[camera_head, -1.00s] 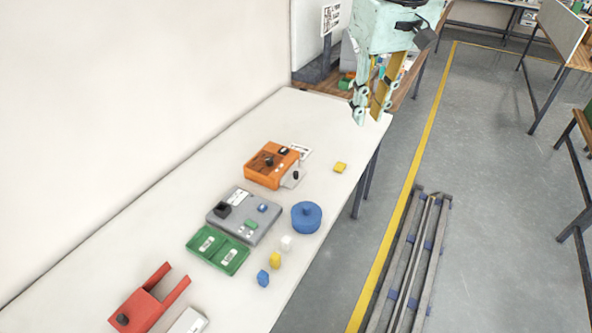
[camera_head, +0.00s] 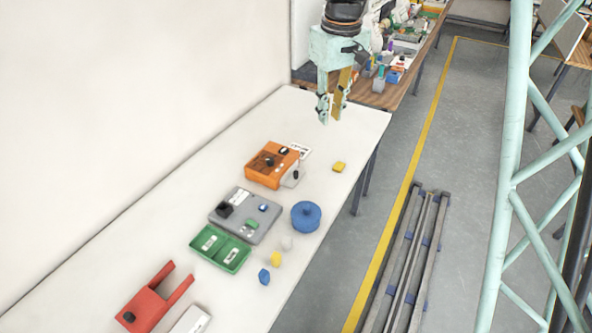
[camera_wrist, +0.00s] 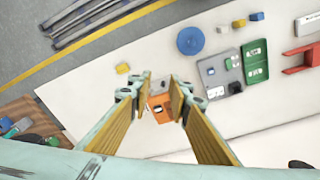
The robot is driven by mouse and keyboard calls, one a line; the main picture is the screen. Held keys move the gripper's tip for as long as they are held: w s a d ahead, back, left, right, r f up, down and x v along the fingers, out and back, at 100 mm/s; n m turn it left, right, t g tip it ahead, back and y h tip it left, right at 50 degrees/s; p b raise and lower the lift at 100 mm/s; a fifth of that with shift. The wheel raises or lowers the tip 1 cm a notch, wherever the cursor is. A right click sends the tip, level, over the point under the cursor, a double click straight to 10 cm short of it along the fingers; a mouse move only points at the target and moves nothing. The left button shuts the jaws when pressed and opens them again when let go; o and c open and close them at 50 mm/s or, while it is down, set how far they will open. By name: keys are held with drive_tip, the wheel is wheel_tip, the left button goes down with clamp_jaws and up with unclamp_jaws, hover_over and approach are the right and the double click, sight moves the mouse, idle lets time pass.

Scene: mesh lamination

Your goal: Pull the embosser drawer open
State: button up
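An orange machine (camera_head: 262,166), which looks like the embosser, sits on the white table with a dark knob and a dark slot on top. A pale grey part with a small dark knob (camera_head: 294,175) is on its right side; this may be the drawer, and I cannot tell whether it is open. My gripper (camera_head: 331,108) is above the far end of the table, beyond the machine, pointing down and empty. In the wrist view, the fingers of my gripper (camera_wrist: 161,84) are apart, and the orange machine (camera_wrist: 158,106) shows between and beyond them, partly hidden.
A yellow block (camera_head: 339,167) lies right of the machine. Nearer are a grey device (camera_head: 232,219), a blue round container (camera_head: 306,216), a green tray (camera_head: 233,257), small blocks and a red fixture (camera_head: 150,308). A wall bounds the left; the table's far end is clear.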

drive_tip(key=w+a+f+n+p, duration=0.1)
drive_tip(key=w+a+f+p, duration=0.1)
drive_tip(key=w+a+f, duration=0.4)
drive_tip(key=n+g+p, duration=0.1)
drive_tip(key=n+p, duration=0.1)
hover_over(296, 172)
wheel_tip(296, 172, down, 15)
drive_tip(key=shift+f, duration=0.1)
drive_tip(key=shift+f, duration=0.15)
drive_tip(key=shift+f+p, duration=0.95)
drive_tip(key=shift+f, duration=5.8)
clamp_jaws()
